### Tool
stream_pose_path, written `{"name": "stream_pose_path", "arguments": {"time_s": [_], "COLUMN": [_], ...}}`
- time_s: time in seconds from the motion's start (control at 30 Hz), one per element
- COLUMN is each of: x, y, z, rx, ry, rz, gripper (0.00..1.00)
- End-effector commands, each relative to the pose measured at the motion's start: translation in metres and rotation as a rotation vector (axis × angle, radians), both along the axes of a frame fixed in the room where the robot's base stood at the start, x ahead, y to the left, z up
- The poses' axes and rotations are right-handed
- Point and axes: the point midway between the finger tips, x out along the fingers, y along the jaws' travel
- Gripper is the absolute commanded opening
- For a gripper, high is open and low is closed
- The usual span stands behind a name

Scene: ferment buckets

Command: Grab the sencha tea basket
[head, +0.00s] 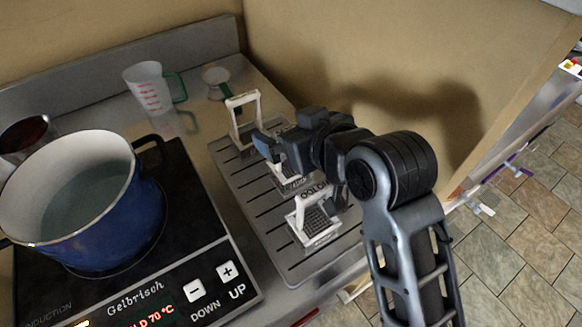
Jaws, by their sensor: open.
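Three white-handled mesh tea baskets stand in a row on a grey slotted tray (239,181). The far basket (232,120) shows its upright handle. The middle basket (288,184) is mostly hidden below my gripper. The near basket (318,229) shows its dark mesh, with lettering that seems to start "OOLO" by its handle. I cannot read which basket is the sencha one. My gripper (262,146) is open and points left, above the middle basket and just nearer than the far one. I see nothing held in it; its fingertips are small and partly overlapped.
A blue pot (105,225) of liquid stands on a black induction cooker (205,225) left of the tray. A measuring cup (148,88) with green handle and a small strainer (215,80) stand behind. A tan wall (370,50) rises close behind my arm.

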Motion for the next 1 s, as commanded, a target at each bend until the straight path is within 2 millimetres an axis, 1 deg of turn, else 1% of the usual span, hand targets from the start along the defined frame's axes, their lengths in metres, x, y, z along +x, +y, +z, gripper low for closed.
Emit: {"name": "stream_pose_path", "arguments": {"time_s": [0.2,1.0], "x": [0.0003,0.0001], "y": [0.0001,-0.0002], "z": [-0.0003,-0.0002], "rx": [0.000,0.000], "ry": [0.000,0.000], "rz": [0.000,-0.001], "gripper": [0.99,0.22]}}
